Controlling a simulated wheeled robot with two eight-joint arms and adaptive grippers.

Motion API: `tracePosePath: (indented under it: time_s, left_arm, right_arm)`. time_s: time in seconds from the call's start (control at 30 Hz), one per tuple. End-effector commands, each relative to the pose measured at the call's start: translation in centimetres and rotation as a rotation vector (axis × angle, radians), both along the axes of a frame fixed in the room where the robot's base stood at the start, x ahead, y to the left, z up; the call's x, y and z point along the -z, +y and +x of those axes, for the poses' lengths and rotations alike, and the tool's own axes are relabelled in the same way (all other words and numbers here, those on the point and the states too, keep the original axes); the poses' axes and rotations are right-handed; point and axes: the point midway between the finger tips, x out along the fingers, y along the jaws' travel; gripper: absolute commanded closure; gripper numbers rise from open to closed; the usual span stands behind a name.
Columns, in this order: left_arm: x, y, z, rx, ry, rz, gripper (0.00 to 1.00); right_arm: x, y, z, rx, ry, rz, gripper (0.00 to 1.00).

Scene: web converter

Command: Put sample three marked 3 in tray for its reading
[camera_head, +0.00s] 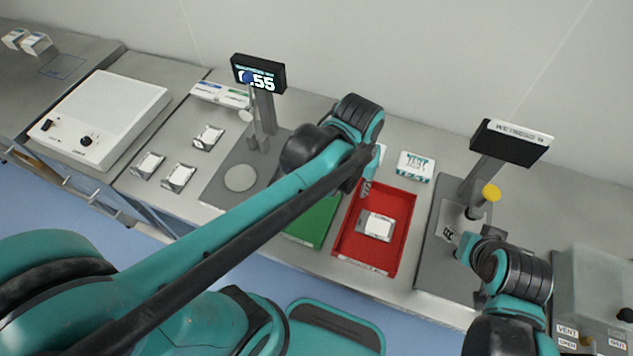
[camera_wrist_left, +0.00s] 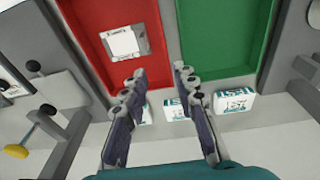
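A red tray (camera_head: 399,245) and a green tray (camera_head: 307,228) lie side by side on the bench; my left arm partly hides the green one. One small white-and-silver sample (camera_head: 378,225) lies in the red tray. Three similar samples lie at the left: one (camera_head: 209,137) farther back, one (camera_head: 150,163) leftmost and one (camera_head: 179,177) nearer the front. I cannot read their marks. My left gripper (camera_wrist_left: 161,73) is open and empty above the boundary between the trays. My right gripper (camera_head: 462,243) is beside the right-hand instrument (camera_head: 440,272); its fingers are not clear.
The right instrument has a yellow knob (camera_head: 491,193). A white box marked TEST (camera_head: 415,165) stands behind the red tray. A white flat machine (camera_head: 100,115) is at left, a grey clear-topped box (camera_head: 590,290) at right.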

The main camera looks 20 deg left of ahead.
Motion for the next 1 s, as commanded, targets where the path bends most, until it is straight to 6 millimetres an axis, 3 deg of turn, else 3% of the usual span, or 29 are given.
tracePosePath:
  time_s: [0.03, 0.2, 0.4, 0.83, 1.0]
  left_arm:
    - [-0.4, 1.7, -0.9, -0.009, -0.056, -0.008, 0.72]
    - [-1.2, 6.1, -2.6, -0.013, -0.263, -0.01, 0.72]
    - [-1.3, 9.2, -4.1, -0.013, -0.432, 0.022, 0.72]
    - [-1.3, 10.0, -4.3, -0.011, -0.482, 0.038, 0.72]
    - [0.8, 9.9, -4.4, -0.011, -0.481, 0.037, 0.72]
  right_arm:
    - [0.0, 0.0, 0.0, 0.0, 0.0, 0.0, 0.53]
    - [0.0, 0.0, 0.0, 0.0, 0.0, 0.0, 0.53]
    - [0.0, 0.0, 0.0, 0.0, 0.0, 0.0, 0.53]
    - [0.0, 0.0, 0.0, 0.0, 0.0, 0.0, 0.53]
    - [2.1, 0.0, 0.0, 0.0, 0.0, 0.0, 0.53]
